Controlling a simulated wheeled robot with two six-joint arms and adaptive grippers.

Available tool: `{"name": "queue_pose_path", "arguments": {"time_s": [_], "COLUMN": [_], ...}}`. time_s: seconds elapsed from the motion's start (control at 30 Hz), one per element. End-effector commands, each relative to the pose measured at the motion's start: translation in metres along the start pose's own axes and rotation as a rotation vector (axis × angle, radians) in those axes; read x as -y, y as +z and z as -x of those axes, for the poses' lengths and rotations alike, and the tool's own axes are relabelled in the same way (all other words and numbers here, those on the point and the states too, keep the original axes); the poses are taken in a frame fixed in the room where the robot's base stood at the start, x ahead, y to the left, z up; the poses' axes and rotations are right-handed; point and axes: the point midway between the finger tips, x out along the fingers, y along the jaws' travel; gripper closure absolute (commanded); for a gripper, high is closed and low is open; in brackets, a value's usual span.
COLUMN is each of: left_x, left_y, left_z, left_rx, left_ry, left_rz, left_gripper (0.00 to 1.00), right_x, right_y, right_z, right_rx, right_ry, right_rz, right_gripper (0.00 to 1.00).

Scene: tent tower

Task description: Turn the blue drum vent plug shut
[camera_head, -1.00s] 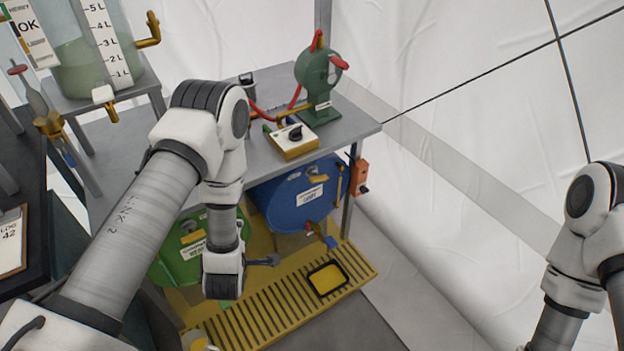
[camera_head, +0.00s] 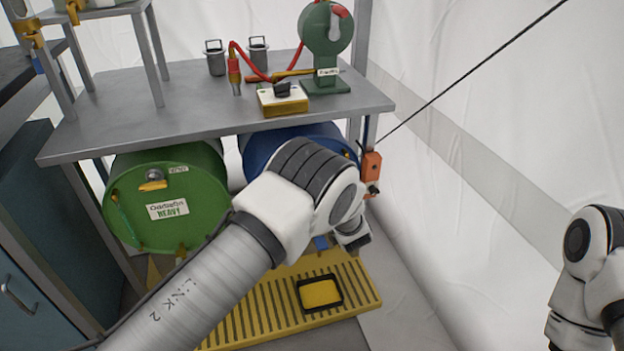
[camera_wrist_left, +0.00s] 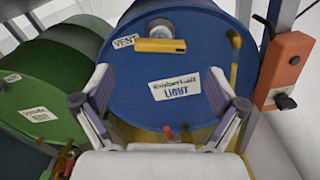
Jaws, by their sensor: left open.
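The blue drum (camera_head: 262,155) lies on its side under the bench, partly hidden by my left arm. In the left wrist view its round face (camera_wrist_left: 140,68) fills the middle, with a "LIGHT" label. Near the face's top is the vent plug (camera_wrist_left: 160,45), with a yellow bar lying about level below a grey round fitting, beside a "VENT" tag. My left gripper (camera_wrist_left: 160,90) is open and empty, its fingers spread in front of the face, below the bar and apart from it. In the head view its fingers are largely hidden. My right gripper is out of the picture.
A green drum (camera_head: 160,222) lies left of the blue one. An orange box (camera_head: 371,167) hangs by the bench leg at right. The bench top (camera_head: 185,110) overhangs the drums.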

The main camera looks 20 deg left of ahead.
Motion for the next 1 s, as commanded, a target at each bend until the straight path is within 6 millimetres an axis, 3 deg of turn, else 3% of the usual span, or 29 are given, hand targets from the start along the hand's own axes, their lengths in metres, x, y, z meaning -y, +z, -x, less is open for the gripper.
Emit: {"name": "queue_pose_path", "arguments": {"time_s": [0.17,0.47,0.77,0.93,1.0], "left_x": [-0.001,-0.001,-0.001,-0.001,-0.001], "left_y": [-0.002,-0.002,0.000,0.000,0.000], "left_z": [-0.018,-0.072,-0.079,-0.078,-0.078], "left_rx": [-0.001,-0.001,0.000,0.000,0.000], "left_ry": [0.003,0.002,0.000,0.000,0.000], "left_rz": [0.002,0.000,-0.003,-0.003,-0.003], "left_gripper": [0.04,0.04,0.04,0.61,0.65], "right_x": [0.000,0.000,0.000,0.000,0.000], "right_y": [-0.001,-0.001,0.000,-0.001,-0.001], "right_z": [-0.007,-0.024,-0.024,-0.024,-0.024], "right_rx": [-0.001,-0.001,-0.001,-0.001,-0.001], "right_ry": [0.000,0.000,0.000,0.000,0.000], "right_rz": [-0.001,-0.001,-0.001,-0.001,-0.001], "right_gripper": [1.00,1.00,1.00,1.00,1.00]}}
